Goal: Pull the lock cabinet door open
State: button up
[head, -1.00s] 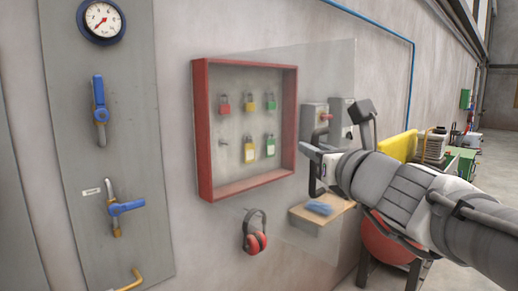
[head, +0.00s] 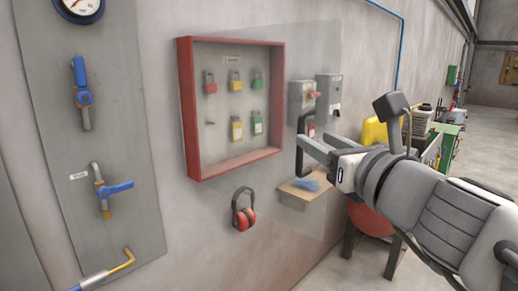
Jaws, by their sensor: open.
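The lock cabinet (head: 186,110) is a red-framed box on the wall, with its front uncovered. Its clear door (head: 318,62) stands swung out from the cabinet's right side, and the wall items show through it. A dark bar handle (head: 303,124) is on the door near its free edge. My gripper (head: 312,146) is open at the handle, its fingers overlapping the middle of the bar in this view. I cannot tell whether they touch it. Several red, yellow and green padlocks (head: 236,130) hang inside the cabinet.
Red ear muffs (head: 243,213) hang below the cabinet. A small wooden shelf (head: 296,194) with a blue cloth (head: 306,184) lies behind the door. A valve panel (head: 120,130) is at left. Grey switch boxes (head: 328,93) are on the wall at right.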

jog(key=p+v, duration=0.2)
jog(key=v, duration=0.8)
dwell(0.5)
